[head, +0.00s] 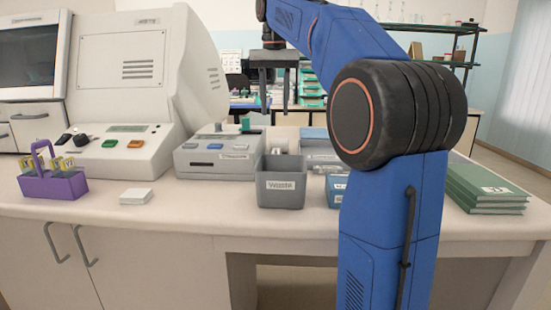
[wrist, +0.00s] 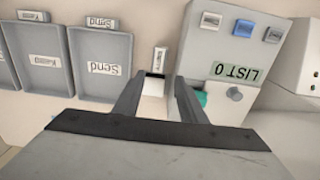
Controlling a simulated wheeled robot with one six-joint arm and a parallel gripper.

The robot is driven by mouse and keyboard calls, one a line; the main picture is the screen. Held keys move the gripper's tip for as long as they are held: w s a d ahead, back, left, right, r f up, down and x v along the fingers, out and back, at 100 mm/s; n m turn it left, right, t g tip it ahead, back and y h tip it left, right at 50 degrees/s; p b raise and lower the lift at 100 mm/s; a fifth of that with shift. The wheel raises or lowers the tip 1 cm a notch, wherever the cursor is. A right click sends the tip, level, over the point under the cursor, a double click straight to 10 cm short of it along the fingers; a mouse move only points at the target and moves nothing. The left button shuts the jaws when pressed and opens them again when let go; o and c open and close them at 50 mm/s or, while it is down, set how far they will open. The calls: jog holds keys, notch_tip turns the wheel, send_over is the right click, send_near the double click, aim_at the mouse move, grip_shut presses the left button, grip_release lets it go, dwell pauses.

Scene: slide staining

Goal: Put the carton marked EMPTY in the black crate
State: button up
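My gripper (head: 275,108) hangs above the bench behind the grey bin in the head view, fingers pointing down. In the wrist view its two fingers (wrist: 157,98) are apart, with a small white thing (wrist: 153,86) showing in the gap below; I cannot tell that it is held. A blue box (head: 336,190) with white labels is partly hidden behind my arm in the head view; its label is too small to read. I cannot make out any carton marked EMPTY, nor a black crate, in either view.
A grey bin marked Waste (head: 281,188) stands near the front edge. Left are a staining machine (head: 130,150), a purple rack (head: 55,186) and white slides (head: 136,196). Green books (head: 485,190) lie right. The wrist view shows grey trays marked Send (wrist: 100,45) and Keep (wrist: 42,40).

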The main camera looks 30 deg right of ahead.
aim_at(275, 151)
notch_tip(275, 151, down, 14)
jog(key=shift+s+f, duration=0.1)
dwell(0.6)
jog(key=shift+c, duration=0.7)
jog(key=c, duration=0.7)
jog(key=shift+c, duration=0.3)
notch_tip(275, 151, up, 10)
jog(key=shift+f, duration=0.2)
jog(key=shift+r, duration=0.25)
jog(key=shift+s, duration=0.1)
